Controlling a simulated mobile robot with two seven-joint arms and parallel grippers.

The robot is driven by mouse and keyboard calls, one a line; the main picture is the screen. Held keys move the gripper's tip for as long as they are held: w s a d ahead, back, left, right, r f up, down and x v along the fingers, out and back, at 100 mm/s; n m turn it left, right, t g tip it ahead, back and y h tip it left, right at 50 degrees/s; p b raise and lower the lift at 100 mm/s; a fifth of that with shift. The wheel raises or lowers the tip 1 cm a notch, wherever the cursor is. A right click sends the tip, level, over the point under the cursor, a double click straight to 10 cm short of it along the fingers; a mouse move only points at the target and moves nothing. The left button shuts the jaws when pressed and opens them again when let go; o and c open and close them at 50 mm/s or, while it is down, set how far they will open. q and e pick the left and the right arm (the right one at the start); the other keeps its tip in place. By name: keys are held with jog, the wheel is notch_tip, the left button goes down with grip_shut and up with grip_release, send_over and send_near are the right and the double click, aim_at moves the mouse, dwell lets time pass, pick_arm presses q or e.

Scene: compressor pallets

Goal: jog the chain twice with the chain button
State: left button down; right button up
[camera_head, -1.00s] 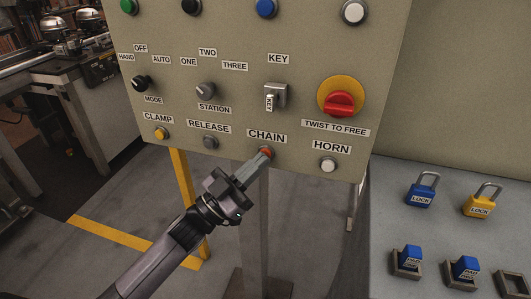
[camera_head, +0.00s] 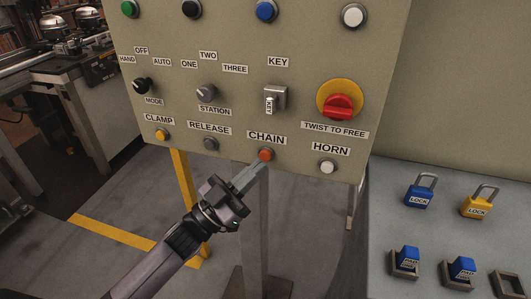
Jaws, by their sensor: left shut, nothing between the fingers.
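The chain button (camera_head: 265,154) is a small orange-red button under the CHAIN label (camera_head: 266,138), low on the beige control panel (camera_head: 240,50). My left gripper (camera_head: 261,166) comes up from the lower left, shut and empty. Its fingertips are just below and left of the chain button, and the button's face shows clear. A small gap seems to lie between tips and button, though the depth is hard to judge. My right gripper is not in view.
A red twist knob (camera_head: 339,105) and a key switch (camera_head: 275,97) sit above. Blue and yellow padlocks (camera_head: 419,195) (camera_head: 477,207) stand on a grey surface at right.

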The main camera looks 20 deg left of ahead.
pick_arm(q)
jog(key=s+p, duration=0.3)
jog(key=s, duration=0.3)
dwell(0.3)
jog(key=shift+a, duration=0.1)
dwell(0.6)
jog(key=s+a+f+n+g+y+p, duration=0.1)
jog(key=s+a+f+n+g+y, duration=0.1)
jog(key=s+f+y, duration=0.4)
jog(key=s+a+f+n+g+y+p, duration=0.1)
jog(key=s+a+f+n+g+y, duration=0.2)
jog(key=f, duration=1.1)
jog(key=s+n+g+y, duration=0.2)
jog(key=s+n+y, duration=0.1)
jog(key=s+y, duration=0.1)
jog(key=shift+s+a+f+g+p, duration=0.3)
jog(key=shift+s+f+p, duration=0.1)
jog(key=shift+s, duration=0.35)
dwell(2.8)
